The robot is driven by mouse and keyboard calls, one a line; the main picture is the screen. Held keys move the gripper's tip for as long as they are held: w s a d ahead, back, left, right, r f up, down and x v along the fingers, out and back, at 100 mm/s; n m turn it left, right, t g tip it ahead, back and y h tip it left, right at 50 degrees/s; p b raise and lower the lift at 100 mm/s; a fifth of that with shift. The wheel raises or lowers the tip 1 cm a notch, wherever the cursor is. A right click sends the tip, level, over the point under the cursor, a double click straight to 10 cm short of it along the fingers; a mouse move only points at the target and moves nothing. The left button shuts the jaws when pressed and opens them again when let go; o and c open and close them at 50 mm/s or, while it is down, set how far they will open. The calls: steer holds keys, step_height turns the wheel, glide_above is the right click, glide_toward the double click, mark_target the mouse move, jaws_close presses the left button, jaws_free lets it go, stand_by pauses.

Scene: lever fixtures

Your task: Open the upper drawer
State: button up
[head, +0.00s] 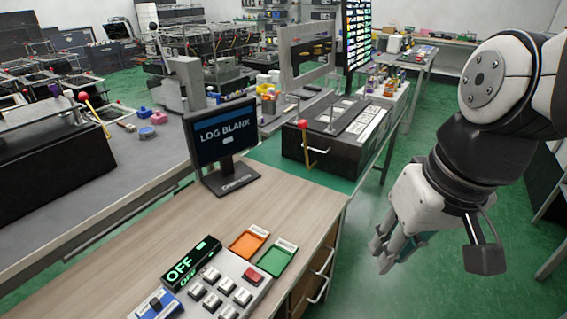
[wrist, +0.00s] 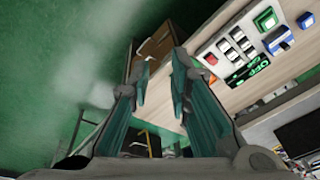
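The wooden desk has a drawer front on its right side in the head view. The upper drawer's pale bar handle (head: 325,263) shows there, with a second bar handle (head: 319,291) below it. Both drawers look shut, seen at a steep angle. My gripper (head: 381,254) hangs to the right of the handles, apart from them, with its fingers pointing down and left. In the wrist view my gripper (wrist: 160,78) has its two teal-padded fingers spread with nothing between them.
The desk top (head: 110,263) holds a monitor (head: 223,145), a button panel (head: 228,288), and orange (head: 249,244) and green (head: 278,257) trays. A black lever box (head: 335,135) stands on a bench behind. Green floor (head: 365,210) is clear between desk and gripper.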

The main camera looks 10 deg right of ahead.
steer(key=w+f+g+y+b, duration=0.2)
steer(key=w+f+y+b, duration=0.2)
steer(key=w+f+b, duration=0.55)
steer(key=m+t+y+b, duration=0.7)
steer(key=m+t+b, duration=0.1)
steer(key=t+b, duration=0.25)
glide_toward(329, 258)
steer(key=shift+g, duration=0.35)
steer(key=b+x, duration=0.3)
steer(key=x, duration=0.7)
steer(key=shift+w+f, duration=0.1)
steer(key=shift+w, duration=0.1)
jaws_close()
steer(key=shift+d, duration=0.1)
